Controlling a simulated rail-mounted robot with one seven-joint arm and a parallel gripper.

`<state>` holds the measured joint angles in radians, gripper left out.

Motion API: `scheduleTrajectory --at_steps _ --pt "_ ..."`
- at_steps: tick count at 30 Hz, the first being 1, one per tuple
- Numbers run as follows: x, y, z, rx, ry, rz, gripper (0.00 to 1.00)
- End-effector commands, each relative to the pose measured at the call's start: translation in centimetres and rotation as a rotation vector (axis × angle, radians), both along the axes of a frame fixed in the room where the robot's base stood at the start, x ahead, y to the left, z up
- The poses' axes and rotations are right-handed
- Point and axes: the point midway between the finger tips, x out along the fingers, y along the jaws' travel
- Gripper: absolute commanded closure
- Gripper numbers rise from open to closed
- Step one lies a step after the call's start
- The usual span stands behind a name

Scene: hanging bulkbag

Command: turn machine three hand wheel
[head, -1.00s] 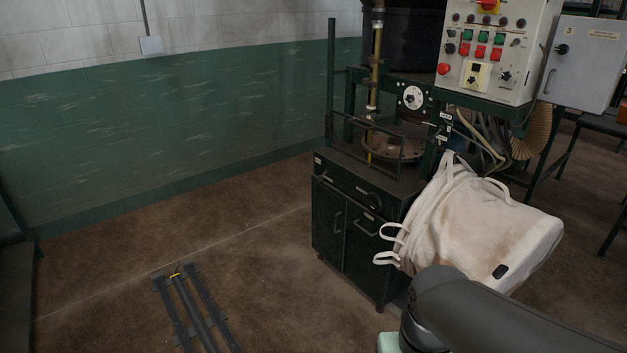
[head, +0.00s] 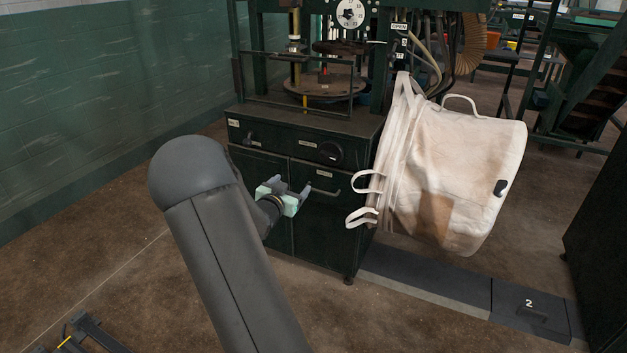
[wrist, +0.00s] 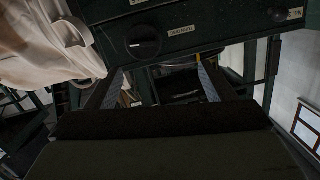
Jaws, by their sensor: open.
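The green machine (head: 296,122) stands ahead with a dark round knob (head: 330,153) on its front panel. A dark red wheel-like part (head: 340,47) sits higher on the machine, above a round plate. I cannot tell for sure which of these is the hand wheel. My gripper (head: 290,187) is open and empty in front of the cabinet doors, lower and left of the knob. Its two fingers also show spread in the wrist view (wrist: 160,85).
A white bulk bag (head: 455,170) hangs at the machine's right side, its loops close to the panel's right end. A smaller lever or knob (head: 250,140) is at the panel's left. Door handles project below the panel. The floor to the left is open.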

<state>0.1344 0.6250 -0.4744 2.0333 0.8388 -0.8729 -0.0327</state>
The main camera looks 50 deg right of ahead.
Motion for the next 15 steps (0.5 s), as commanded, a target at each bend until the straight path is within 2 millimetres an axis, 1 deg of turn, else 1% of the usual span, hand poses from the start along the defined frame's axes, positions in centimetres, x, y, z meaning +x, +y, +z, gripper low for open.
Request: scheduleTrajectory --at_steps 1,5,10,15 --pt "-0.7 -1.2 -1.1 -0.053 -0.006 -0.040 0.24" --pt "-1.5 -2.8 -0.9 -0.125 -0.020 -0.091 0.24" --pt "-1.1 -4.9 -0.6 -0.132 -0.022 -0.096 0.24" --pt "-0.1 -8.4 -0.7 -0.131 -0.023 -0.095 0.24"
